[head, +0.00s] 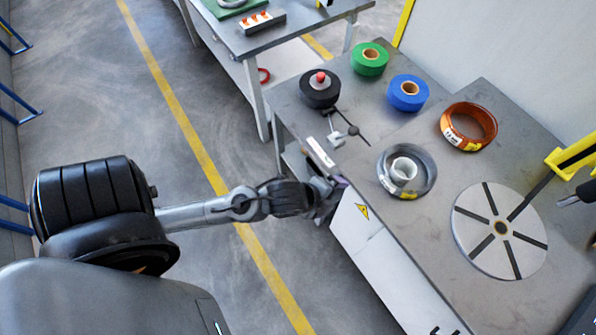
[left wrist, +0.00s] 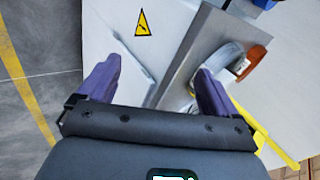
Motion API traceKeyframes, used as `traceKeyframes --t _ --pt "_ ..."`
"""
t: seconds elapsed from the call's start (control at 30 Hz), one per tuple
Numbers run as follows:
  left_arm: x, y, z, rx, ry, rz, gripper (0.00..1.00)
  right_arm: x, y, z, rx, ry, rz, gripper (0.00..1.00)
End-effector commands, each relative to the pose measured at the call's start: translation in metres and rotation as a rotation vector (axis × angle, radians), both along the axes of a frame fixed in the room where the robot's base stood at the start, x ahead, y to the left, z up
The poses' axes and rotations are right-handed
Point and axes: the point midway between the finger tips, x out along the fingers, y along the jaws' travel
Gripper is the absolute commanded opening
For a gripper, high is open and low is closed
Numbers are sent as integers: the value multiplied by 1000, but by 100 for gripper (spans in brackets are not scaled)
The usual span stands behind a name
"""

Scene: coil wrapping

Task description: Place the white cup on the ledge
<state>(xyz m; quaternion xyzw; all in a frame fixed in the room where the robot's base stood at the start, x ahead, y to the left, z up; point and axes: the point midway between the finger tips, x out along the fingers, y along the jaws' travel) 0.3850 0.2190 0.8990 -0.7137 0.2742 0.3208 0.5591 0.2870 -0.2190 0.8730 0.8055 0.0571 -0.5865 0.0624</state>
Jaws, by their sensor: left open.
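The white cup (head: 403,170) stands inside a grey ring-shaped coil (head: 384,184) on the grey workbench (head: 370,235) in the head view. In the left wrist view the grey coil (left wrist: 214,66) shows partly behind a finger, and the cup cannot be made out clearly. My left gripper (head: 328,196) is beside the bench's front edge, left of the cup and apart from it. Its two purple fingers (left wrist: 156,88) are spread with nothing between them. My right gripper is not clearly visible. I cannot tell which surface is the ledge.
The bench also holds a copper-coloured coil (head: 452,136), blue roll (head: 408,106), green roll (head: 383,62), black roll (head: 319,101) with a red knob, and slotted round plate (head: 470,230). A yellow bracket (head: 561,160) stands at the right. A second table (head: 290,30) stands behind.

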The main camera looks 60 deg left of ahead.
Motion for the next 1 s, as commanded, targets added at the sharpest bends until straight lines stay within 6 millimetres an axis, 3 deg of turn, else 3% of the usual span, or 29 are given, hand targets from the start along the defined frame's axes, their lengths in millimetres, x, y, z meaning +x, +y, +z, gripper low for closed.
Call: traceKeyframes --t 0.2,0.4,0.6,1.0 --pt "-58 0 -19 -375 237 608 93 0 0 0 -1 0 0 42" --pt "-90 0 -25 -524 346 941 94 0 0 0 -1 0 1 42" --pt "-99 -1 -26 -563 375 1044 94 0 0 0 -1 0 1 42" --pt "-99 -1 -26 -564 373 1046 94 0 0 0 -1 0 1 42"
